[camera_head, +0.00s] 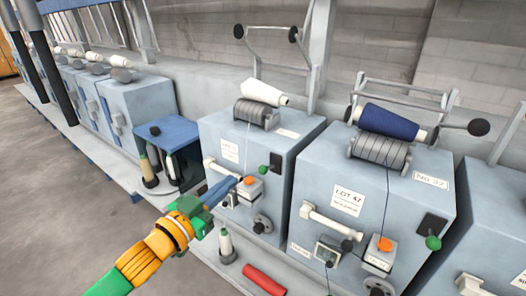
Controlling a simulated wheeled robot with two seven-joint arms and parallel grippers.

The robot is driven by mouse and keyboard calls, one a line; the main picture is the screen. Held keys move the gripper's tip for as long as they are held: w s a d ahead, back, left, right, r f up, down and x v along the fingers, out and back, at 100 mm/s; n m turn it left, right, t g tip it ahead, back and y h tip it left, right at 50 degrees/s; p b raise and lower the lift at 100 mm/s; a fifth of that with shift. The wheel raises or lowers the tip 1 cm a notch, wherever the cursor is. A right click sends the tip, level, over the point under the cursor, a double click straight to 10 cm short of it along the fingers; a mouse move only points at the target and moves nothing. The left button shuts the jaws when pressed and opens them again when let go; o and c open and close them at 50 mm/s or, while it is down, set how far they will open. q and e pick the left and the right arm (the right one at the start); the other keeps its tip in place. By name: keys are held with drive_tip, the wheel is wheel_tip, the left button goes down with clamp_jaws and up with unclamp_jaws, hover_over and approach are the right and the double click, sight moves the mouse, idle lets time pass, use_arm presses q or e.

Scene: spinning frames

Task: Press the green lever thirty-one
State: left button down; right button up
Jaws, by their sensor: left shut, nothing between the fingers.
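The green lever knob (263,169) is on the front right of the middle grey-blue machine (225,130), beside a dark panel. The number on this machine's label is too small to read. The machine to its right has a label that looks like No 32 and its own green knob (432,242). My left gripper (233,182) comes in from the lower left with its blue fingers shut and empty. Its tips are in front of the middle machine, left of the green knob and apart from it in the picture, near an orange button (249,180). My right gripper is out of view.
A white spool lies on top of the middle machine and a blue spool (389,121) on the right one. A small blue table (167,131) with cones under it stands at left. A red tube (264,279) and a cone (226,243) are on the ledge below.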

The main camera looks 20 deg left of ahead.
use_arm(q)
wheel_tip(320, 180, up, 2)
drive_tip(key=r+p, duration=0.1)
drive_tip(key=p, duration=0.2)
hover_over(263, 170)
drive_tip(key=s, duration=0.3)
drive_tip(key=f, duration=0.3)
drive_tip(key=a+f+b, duration=0.1)
drive_tip(key=shift+w+f, duration=0.35)
drive_tip(key=shift+f, duration=0.05)
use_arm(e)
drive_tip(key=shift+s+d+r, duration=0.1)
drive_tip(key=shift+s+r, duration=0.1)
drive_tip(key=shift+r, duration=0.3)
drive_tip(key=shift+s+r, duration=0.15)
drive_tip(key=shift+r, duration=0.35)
